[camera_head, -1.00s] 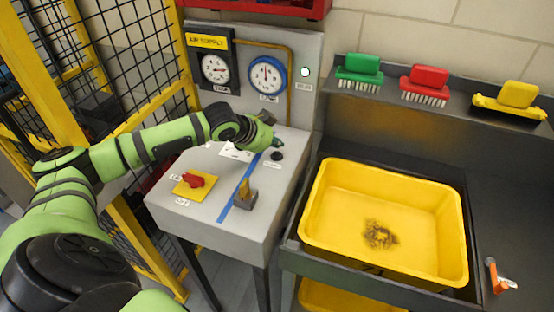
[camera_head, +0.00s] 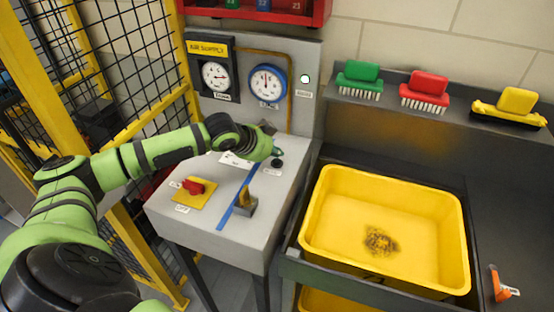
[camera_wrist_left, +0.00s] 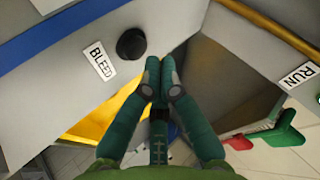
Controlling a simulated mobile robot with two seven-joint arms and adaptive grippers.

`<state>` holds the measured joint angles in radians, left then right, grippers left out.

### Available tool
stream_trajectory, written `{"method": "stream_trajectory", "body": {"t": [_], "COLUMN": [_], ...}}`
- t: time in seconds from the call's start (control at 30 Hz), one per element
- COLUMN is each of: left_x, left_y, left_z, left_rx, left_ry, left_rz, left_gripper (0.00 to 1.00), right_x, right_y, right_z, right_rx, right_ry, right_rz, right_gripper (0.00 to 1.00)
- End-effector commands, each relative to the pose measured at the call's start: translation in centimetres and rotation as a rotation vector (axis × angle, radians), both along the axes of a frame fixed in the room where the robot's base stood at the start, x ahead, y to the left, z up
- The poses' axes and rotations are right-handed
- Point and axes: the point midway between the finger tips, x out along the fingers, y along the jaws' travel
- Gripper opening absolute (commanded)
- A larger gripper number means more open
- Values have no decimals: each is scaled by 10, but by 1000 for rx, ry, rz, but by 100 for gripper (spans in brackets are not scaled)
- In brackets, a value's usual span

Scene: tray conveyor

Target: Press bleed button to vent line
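The bleed button (camera_head: 277,163) is a small black round knob on the grey panel top, near its right edge. In the left wrist view the button (camera_wrist_left: 131,44) stands beside a white BLEED label (camera_wrist_left: 99,58). My left gripper (camera_head: 277,150) is just behind the button in the head view. In the left wrist view its green fingertips (camera_wrist_left: 160,63) are together, empty, and to the right of the button, apart from it in the picture. Whether they are level with its top I cannot tell. My right gripper is in neither view.
Behind stand two gauges, the blue-rimmed one (camera_head: 267,83) nearer a lit lamp (camera_head: 305,79). A yellow tub (camera_head: 450,235) is right.

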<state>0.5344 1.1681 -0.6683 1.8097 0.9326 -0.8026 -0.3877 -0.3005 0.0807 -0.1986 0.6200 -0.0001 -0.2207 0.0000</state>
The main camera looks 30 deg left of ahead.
Motion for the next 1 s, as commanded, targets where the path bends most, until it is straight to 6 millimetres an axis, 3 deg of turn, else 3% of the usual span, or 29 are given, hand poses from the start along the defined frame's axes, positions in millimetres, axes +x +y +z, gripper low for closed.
{"method": "stream_trajectory", "body": {"t": [1.0], "left_x": [0], "left_y": [0], "left_z": [-9], "left_rx": [0], "left_ry": [0], "left_rz": [0], "left_gripper": [0], "right_x": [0], "right_y": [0], "right_z": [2], "right_rx": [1], "right_ry": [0], "right_rz": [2], "right_gripper": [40]}}
